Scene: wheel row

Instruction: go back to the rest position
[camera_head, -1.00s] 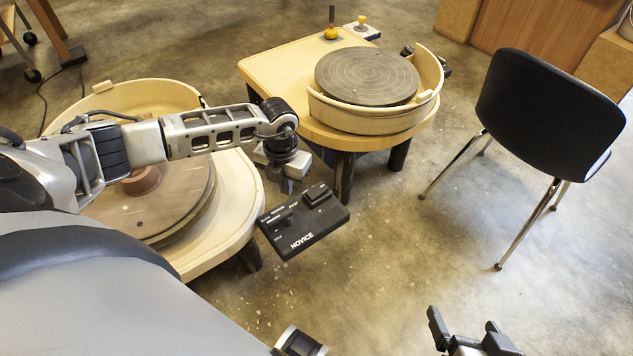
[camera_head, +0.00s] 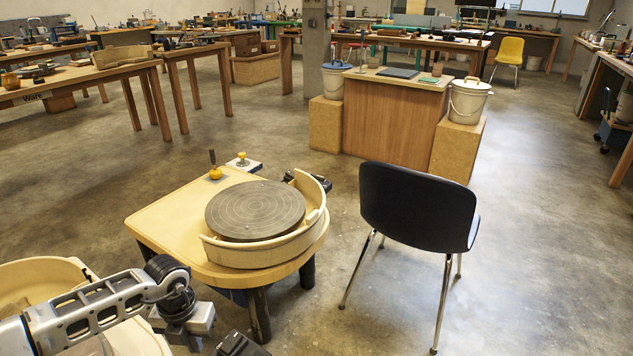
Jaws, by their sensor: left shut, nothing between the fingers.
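My left arm comes in from the lower left corner, and my left gripper (camera_head: 191,342) points down at the bottom edge. It is shut with nothing in it. It is above the floor side of the near pottery wheel (camera_head: 42,275), whose cream rim and table show at the lower left, partly behind my arm. A black control box (camera_head: 240,346) shows just right of the gripper, cut off by the bottom edge. I cannot tell whether they touch. My right gripper is out of view.
A second pottery wheel (camera_head: 255,210) on a cream table (camera_head: 160,222) stands ahead, with a black chair (camera_head: 418,207) to its right. A wooden cabinet (camera_head: 393,125) with lidded buckets on blocks beside it stands behind. Workbenches line the back. Concrete floor (camera_head: 540,270) is open at right.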

